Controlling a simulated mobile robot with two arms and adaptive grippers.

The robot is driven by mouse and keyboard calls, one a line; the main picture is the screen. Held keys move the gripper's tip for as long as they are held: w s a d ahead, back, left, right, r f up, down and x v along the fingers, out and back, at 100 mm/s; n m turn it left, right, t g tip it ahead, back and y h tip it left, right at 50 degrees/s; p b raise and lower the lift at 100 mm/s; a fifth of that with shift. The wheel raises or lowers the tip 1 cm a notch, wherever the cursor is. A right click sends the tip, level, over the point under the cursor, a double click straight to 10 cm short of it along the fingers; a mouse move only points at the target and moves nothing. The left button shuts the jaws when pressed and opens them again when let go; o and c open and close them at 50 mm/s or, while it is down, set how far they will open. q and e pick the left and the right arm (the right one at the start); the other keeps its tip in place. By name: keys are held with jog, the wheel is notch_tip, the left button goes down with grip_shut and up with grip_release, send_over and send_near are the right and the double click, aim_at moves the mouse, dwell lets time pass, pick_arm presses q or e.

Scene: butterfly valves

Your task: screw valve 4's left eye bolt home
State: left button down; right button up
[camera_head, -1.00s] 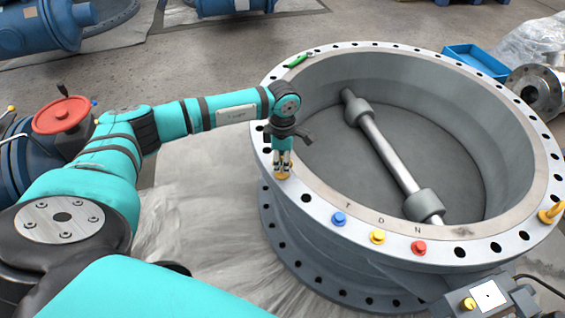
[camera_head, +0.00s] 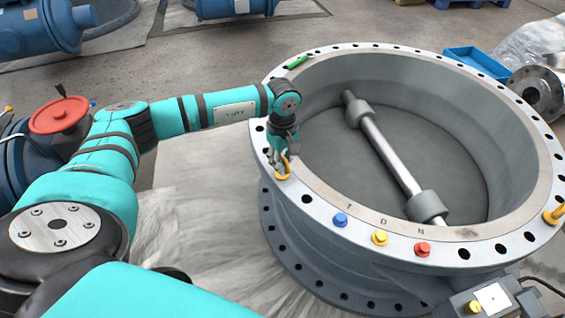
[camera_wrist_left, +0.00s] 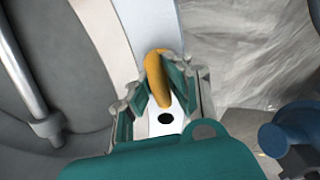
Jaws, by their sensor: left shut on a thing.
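The large grey butterfly valve (camera_head: 345,205) lies with its drilled flange upward. The left eye bolt (camera_head: 284,175), a yellow ring, stands at a hole on the flange's left side; in the left wrist view the eye bolt (camera_wrist_left: 158,80) is between my fingers. My left gripper (camera_head: 284,160) points down onto it and is shut on it. Its fingers (camera_wrist_left: 160,88) show on both sides of the ring. The bolt's shank is hidden. A second yellow eye bolt (camera_head: 554,214) stands on the right side of the flange. My right gripper is not in view.
Blue, yellow and red caps (camera_head: 380,238) sit along the front flange near a few letters. A blue tray (camera_head: 476,62) stands behind. A valve with a red handwheel (camera_head: 60,114) stands at the left.

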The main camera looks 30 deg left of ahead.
aim_at(283, 156)
pick_arm(q)
jog(key=shift+w+r+m, duration=0.1)
jog(key=shift+m, duration=0.4)
jog(key=c, duration=1.3)
grip_release()
jog(key=shift+c, duration=0.2)
notch_tip(283, 156, up, 12)
